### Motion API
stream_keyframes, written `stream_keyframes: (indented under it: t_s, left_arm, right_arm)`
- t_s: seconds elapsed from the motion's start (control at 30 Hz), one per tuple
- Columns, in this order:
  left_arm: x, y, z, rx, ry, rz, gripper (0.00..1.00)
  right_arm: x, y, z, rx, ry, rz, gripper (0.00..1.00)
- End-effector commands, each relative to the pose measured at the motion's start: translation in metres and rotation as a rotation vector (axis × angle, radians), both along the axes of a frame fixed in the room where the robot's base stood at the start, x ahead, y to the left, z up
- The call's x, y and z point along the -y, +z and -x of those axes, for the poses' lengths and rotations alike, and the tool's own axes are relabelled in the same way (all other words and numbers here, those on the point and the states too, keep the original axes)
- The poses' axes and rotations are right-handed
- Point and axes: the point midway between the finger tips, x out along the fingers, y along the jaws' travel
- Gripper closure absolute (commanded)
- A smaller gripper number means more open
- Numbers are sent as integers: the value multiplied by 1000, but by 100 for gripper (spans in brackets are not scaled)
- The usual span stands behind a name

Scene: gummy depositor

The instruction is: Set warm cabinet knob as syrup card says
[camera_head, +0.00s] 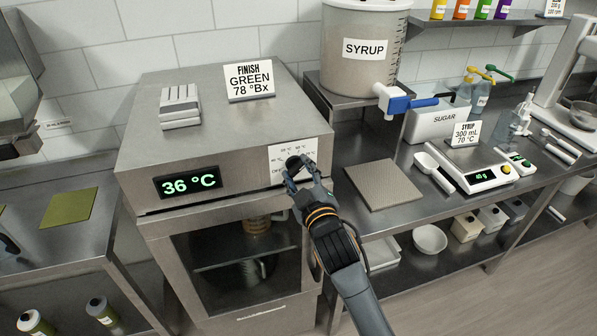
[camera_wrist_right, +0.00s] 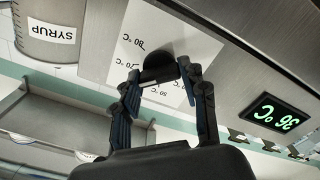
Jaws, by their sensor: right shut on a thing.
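The warm cabinet (camera_head: 180,125) is a steel box with a green display (camera_head: 188,183) reading 36 °C. Its dark knob (camera_head: 294,163) sits on a white dial plate (camera_head: 305,148) with printed temperatures. My right gripper (camera_head: 296,172) is at the knob, shut on it; the right wrist view shows the fingers on both sides of the knob (camera_wrist_right: 160,75). My left gripper is not in view.
A finish card (camera_head: 249,82) reading GREEN 78 °Bx and a stack of metal bars (camera_head: 180,106) stand on the cabinet. A syrup tank (camera_head: 362,50) with a blue-handled tap stands behind right. A scale (camera_head: 485,174) reads 40 g. A grey mat (camera_head: 384,184) lies right of my gripper.

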Motion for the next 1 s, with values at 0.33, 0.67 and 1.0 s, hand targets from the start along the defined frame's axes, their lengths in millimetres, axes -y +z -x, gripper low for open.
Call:
stream_keyframes:
  t_s: [0.33, 0.67, 1.0]
  left_arm:
    - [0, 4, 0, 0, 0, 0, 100]
    - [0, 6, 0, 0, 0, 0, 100]
    - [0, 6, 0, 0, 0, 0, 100]
  right_arm:
    - [0, -1, 0, -63, -1, -230, 88]
    - [1, -1, 0, -86, -1, -320, 88]
    - [1, -2, 0, -89, -1, -330, 88]
